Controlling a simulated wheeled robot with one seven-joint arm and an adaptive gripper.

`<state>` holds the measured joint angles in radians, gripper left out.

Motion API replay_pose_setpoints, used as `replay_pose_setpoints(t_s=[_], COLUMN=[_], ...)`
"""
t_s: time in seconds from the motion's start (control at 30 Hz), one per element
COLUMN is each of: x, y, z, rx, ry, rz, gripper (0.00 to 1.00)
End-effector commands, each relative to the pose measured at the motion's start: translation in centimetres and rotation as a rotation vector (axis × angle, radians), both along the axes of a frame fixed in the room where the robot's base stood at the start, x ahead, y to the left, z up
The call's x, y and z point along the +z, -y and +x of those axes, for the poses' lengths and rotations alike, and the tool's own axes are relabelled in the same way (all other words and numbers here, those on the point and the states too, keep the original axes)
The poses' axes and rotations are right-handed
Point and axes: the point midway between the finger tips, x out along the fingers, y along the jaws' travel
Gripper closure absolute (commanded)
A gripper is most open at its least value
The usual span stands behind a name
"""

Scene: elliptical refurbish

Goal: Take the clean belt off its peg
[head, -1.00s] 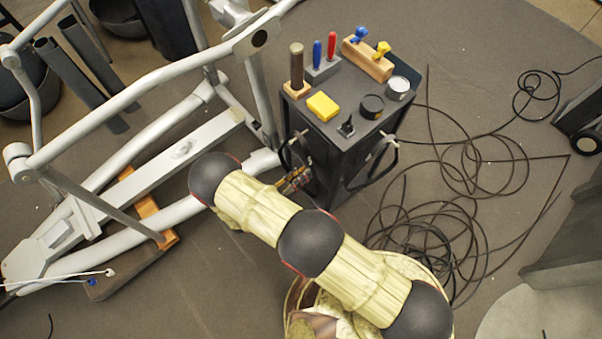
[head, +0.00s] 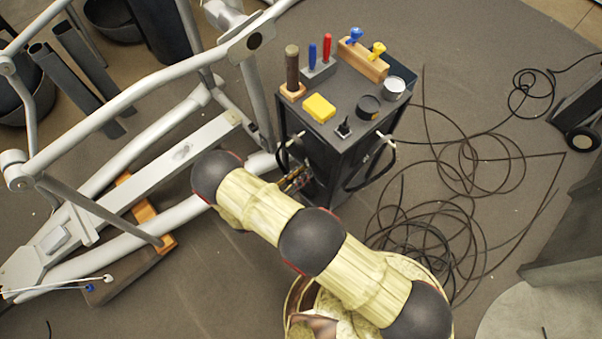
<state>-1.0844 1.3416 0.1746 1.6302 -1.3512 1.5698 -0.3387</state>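Two black belts hang as loops from light pegs on the sides of the dark tool cart (head: 340,160). One belt (head: 371,180) hangs on the right-hand side from its peg (head: 385,139). The other belt (head: 281,150) hangs on the left side from a peg (head: 293,138). I cannot tell from their looks which one is clean. My gripper (head: 297,180) is low beside the cart's left face, just below the left belt. It is small and partly hidden by my arm, so its fingers are unclear.
The cart top holds a yellow sponge (head: 319,107), blue and red screwdrivers, tins and a wooden block (head: 363,61). The grey elliptical frame (head: 150,165) stands close on the left. Tangled black cables (head: 425,225) lie on the floor at right.

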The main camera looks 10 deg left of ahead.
Motion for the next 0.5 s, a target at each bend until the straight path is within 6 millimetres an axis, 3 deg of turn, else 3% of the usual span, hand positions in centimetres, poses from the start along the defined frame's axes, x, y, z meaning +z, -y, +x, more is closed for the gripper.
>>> replay_pose_setpoints(t_s=[0.5], x=[0.0], y=[0.65], z=[0.73], rx=[-0.002], ry=[0.0], rz=[0.0], gripper=[0.77])
